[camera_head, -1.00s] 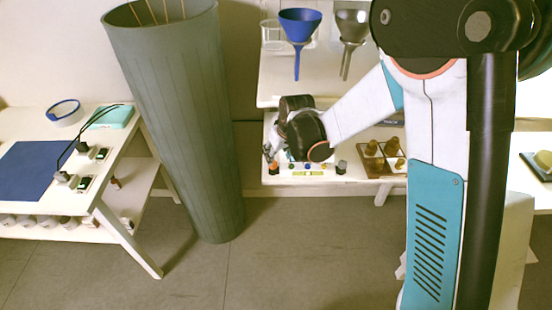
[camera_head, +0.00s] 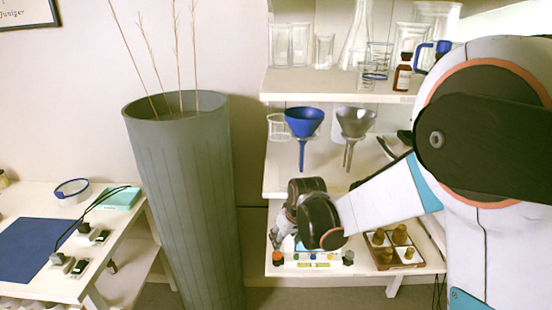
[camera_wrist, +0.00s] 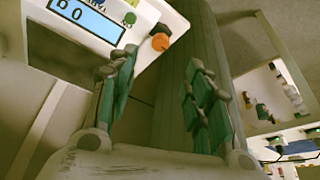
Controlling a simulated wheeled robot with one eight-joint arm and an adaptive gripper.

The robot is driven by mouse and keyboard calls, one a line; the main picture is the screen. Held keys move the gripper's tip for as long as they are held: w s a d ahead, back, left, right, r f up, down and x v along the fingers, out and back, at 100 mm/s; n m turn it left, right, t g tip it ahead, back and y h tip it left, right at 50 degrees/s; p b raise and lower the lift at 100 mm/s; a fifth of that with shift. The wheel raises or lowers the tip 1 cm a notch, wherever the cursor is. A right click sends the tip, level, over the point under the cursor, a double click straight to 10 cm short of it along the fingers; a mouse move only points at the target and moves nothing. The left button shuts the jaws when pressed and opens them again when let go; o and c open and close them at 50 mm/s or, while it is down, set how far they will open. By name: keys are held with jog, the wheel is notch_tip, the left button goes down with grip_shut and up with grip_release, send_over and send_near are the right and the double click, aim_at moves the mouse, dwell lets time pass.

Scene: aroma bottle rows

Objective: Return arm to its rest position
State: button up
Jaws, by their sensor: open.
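My gripper (camera_head: 278,238) is at the left front of the lower shelf in the head view, just above small bottles, and partly hidden by my dark wrist. In the wrist view my gripper (camera_wrist: 160,75) has its two teal-padded fingers spread apart with nothing between them. The grey-green ribbed vase (camera_wrist: 180,60) shows behind the gap. My arm reaches from the right side of the head view, bent at the elbow.
The tall vase (camera_head: 185,190) with dry stems stands left of the shelf unit (camera_head: 285,185). Funnels (camera_head: 303,122), glassware and a brown bottle (camera_head: 402,75) fill the upper shelves. A wooden tray (camera_head: 385,262) holds several stoppers. A white device with a blue display (camera_wrist: 88,18) is close to one finger.

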jog(key=s+d+r+m+t+h, duration=0.1)
jog(key=s+d+r+m, duration=0.1)
jog(key=s+d+r, duration=0.55)
jog(key=s+d+r+m+t, duration=0.1)
jog(key=s+d+r, duration=0.3)
jog(key=s+r, duration=0.5)
jog(key=s+d+f+m+t, duration=0.1)
jog(key=s+d, duration=0.3)
jog(key=s, duration=0.6)
jog(key=shift+m+h, duration=0.4)
